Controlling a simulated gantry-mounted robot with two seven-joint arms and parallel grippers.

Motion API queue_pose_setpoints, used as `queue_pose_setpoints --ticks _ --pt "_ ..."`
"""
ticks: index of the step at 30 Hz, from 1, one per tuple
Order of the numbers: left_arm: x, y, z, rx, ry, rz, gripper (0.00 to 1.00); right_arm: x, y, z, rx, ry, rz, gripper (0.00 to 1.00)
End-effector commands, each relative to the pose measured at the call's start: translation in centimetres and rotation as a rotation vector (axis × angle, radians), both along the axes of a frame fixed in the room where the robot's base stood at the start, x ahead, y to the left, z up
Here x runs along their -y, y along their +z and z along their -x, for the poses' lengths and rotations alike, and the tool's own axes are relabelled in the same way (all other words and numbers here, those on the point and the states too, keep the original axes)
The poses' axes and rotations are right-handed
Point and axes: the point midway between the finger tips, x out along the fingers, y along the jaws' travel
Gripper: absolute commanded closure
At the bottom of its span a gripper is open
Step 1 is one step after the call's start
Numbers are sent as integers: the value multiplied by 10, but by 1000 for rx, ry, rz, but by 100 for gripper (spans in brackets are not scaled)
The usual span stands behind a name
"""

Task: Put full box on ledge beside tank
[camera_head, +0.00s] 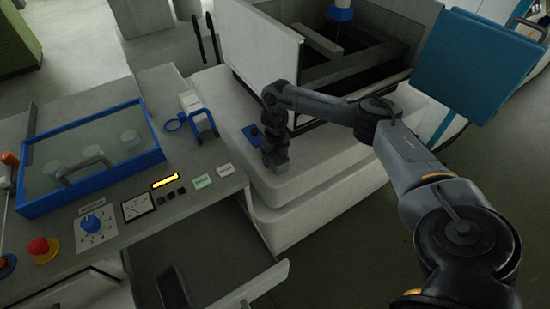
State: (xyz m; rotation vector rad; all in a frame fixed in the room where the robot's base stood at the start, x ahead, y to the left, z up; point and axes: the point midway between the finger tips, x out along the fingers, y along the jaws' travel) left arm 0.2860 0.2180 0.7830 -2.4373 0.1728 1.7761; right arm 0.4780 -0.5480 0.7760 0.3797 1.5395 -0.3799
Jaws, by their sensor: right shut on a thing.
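The white machine's tank (262,52) stands open at the top centre, with dark bars inside. A pale ledge (335,165) runs along its near side. My right arm reaches in from the lower right. Its gripper (275,160) points down at the left part of the ledge, close to the tank wall. It is shut on a small blue thing (249,131) with a dark middle, which seems to be at the ledge surface. The gripper hides much of it, so I cannot tell whether it is the box or what is inside. My left gripper is out of view.
On the left bench, a blue-framed clear-lidded case (92,158) holds pale round pieces. A control panel with a red button (39,247) and blue dial (91,223) is in front. An open drawer (250,290) juts out below. A teal panel (476,62) stands at the right.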

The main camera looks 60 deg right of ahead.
Motion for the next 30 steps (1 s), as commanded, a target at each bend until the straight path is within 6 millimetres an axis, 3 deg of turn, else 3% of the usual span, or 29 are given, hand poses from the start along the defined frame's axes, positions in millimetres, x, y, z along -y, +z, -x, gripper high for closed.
queue_pose_setpoints --ticks 9,10,15,25,30 --pt "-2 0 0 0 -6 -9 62 0 -2 -1 2 0 0 79" --pt "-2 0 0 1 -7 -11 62 0 -2 0 1 0 0 26" --pt "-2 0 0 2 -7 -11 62 0 -2 0 1 0 0 4" --pt "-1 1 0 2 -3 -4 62 0 1 0 1 0 0 4" --pt "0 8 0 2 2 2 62 1 19 -1 4 0 0 4"
